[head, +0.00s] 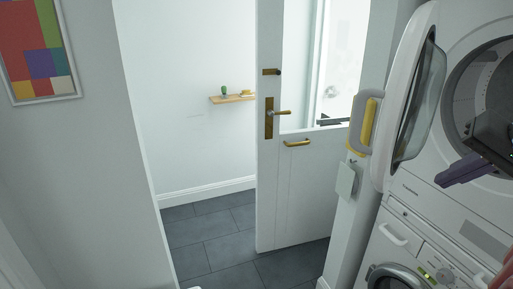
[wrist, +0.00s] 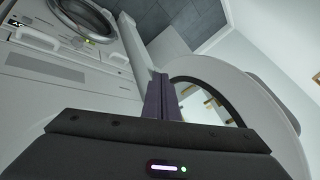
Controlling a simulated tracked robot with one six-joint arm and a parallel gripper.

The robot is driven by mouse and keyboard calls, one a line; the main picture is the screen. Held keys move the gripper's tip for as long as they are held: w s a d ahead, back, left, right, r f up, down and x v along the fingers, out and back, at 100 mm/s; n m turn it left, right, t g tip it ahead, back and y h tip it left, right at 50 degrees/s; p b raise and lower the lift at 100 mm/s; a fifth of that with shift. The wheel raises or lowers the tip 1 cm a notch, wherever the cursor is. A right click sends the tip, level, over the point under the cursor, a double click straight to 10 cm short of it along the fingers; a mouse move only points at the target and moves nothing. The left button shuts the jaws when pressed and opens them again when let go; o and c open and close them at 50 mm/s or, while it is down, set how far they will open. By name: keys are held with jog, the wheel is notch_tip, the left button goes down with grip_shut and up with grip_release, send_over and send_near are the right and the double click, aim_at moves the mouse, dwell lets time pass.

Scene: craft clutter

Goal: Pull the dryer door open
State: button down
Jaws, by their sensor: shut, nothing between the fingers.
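The white dryer (head: 480,35) stands at the right in the head view, stacked on a washer. Its round door (head: 396,95) is swung open to the left and stands well out from the front, with its dark glass (head: 424,100) facing the opening. A grey and yellow piece (head: 365,123) sits at the door's outer side. My gripper (head: 440,183) has purple fingers, pressed together and empty, in front of the dryer's lower opening. In the wrist view, the fingers (wrist: 160,80) point toward the floor beside the door's white ring (wrist: 278,110). I see no contact with the door.
The washer (head: 395,248) is below the dryer; its round door also shows in the wrist view (wrist: 82,18). A white room door (head: 300,190) with brass handles stands open behind. A small wooden shelf (head: 232,98) hangs on the far wall. The dark tiled floor (head: 225,235) is clear.

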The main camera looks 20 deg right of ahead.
jog(key=w+a+f, duration=0.1)
jog(key=w+f, duration=0.7)
jog(key=w, duration=0.1)
jog(key=shift+w+a, duration=0.15)
jog(key=shift+a, duration=0.25)
